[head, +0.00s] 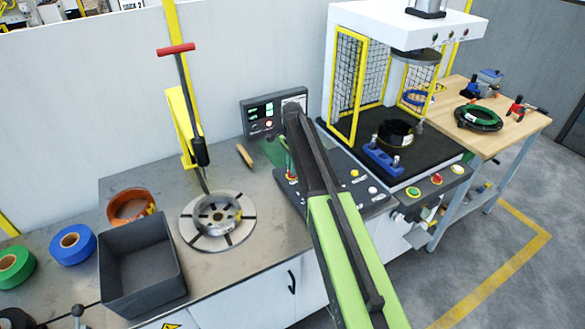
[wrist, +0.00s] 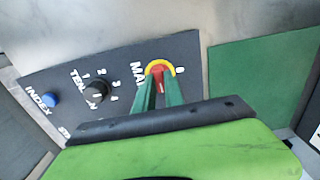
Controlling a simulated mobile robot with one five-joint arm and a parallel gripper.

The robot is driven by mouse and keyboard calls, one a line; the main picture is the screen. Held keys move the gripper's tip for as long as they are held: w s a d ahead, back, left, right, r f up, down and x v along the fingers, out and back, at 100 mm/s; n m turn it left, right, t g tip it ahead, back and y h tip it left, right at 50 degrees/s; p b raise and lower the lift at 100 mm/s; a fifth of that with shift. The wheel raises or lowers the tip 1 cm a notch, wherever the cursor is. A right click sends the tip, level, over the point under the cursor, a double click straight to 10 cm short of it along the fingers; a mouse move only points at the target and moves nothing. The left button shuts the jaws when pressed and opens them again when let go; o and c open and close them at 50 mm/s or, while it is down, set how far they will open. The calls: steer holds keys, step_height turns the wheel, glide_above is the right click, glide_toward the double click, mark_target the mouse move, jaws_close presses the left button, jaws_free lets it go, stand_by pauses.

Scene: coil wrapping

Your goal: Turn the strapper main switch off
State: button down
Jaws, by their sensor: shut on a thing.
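The main switch (wrist: 158,73) is a red knob in a yellow ring on a dark panel (wrist: 120,62), with a partly hidden white "MAI..." label on its left. A "0" mark shows to the right of the ring. My gripper (wrist: 157,89) has its two green fingers shut on the red knob in the wrist view. The fingers hide part of the knob, so its exact angle is hard to tell.
A black tension dial (wrist: 96,88) and a blue index button (wrist: 50,99) sit left of the switch. A lit display box (head: 272,113) stands behind my arm. A yellow-framed mesh guard (head: 347,87) rises to the right. A grey bin (head: 141,268) stands on the left.

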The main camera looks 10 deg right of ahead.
steer(key=shift+n, duration=0.4)
steer(key=n, duration=0.3)
steer(key=shift+n, duration=0.4)
steer(key=n, duration=0.4)
steer(key=shift+n, duration=0.3)
steer(key=n, duration=0.4)
steer(key=shift+n, duration=2.4)
steer(key=c, duration=1.4)
jaws_free()
steer(key=shift+c, duration=0.2)
